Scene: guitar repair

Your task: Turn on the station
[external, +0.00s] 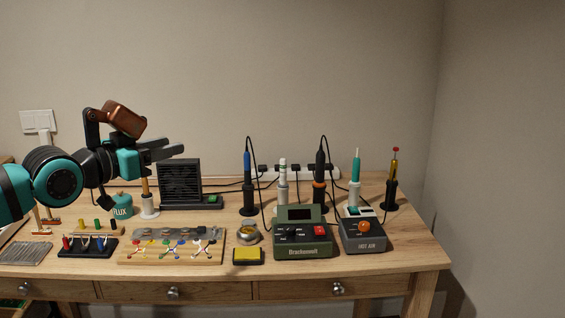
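The display looks dark. To its right stands a grey unit labelled HOT AIR (364,235) with an orange knob. My gripper (178,149) is at the left, raised above the bench, pointing right. Its two dark fingers look apart, with nothing visible between them. It is well left of the station and higher than it.
Soldering irons in stands, including a blue one (247,168), rise behind the station. A black fan unit (180,182) stands below my gripper. A wooden board with coloured wires (173,258) and a yellow sponge (247,255) lie left of the station. Cables run to a power strip (330,171).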

